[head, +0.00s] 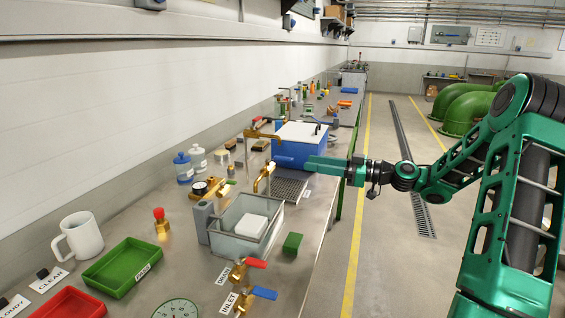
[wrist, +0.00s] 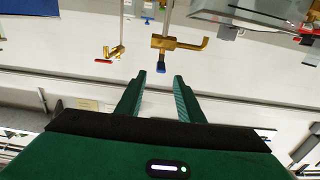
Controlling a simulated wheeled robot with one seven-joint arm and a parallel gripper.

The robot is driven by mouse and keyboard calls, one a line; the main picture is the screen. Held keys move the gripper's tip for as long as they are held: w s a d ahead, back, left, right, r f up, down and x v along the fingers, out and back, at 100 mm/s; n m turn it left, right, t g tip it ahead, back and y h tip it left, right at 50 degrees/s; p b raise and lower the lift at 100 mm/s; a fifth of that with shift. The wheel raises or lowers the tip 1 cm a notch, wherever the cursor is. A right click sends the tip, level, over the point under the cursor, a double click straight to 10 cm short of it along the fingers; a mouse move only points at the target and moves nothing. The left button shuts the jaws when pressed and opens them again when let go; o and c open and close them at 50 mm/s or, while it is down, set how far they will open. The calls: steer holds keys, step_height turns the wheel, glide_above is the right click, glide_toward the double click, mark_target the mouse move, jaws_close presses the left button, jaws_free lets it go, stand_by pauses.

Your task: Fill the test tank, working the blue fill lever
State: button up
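My gripper (head: 311,164) is beyond the tank, above the bench's right edge, apart from both levers. In the wrist view my gripper (wrist: 159,80) is open and empty. Ahead of its fingers is a brass tap (wrist: 178,43) with a small blue handle (wrist: 161,67); I cannot tell which fitting this is.
A blue box (head: 290,155) with a white lid stands just behind my gripper. Brass spouts (head: 263,180) rise beyond the tank. A green block (head: 293,242), green tray (head: 122,267), white mug (head: 78,237) and red-topped fitting (head: 160,222) are nearby.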

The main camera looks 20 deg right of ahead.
mark_target(275, 158)
steer(key=x, duration=1)
steer(key=shift+w+a, duration=0.15)
steer(key=shift+a, duration=0.1)
jaws_close()
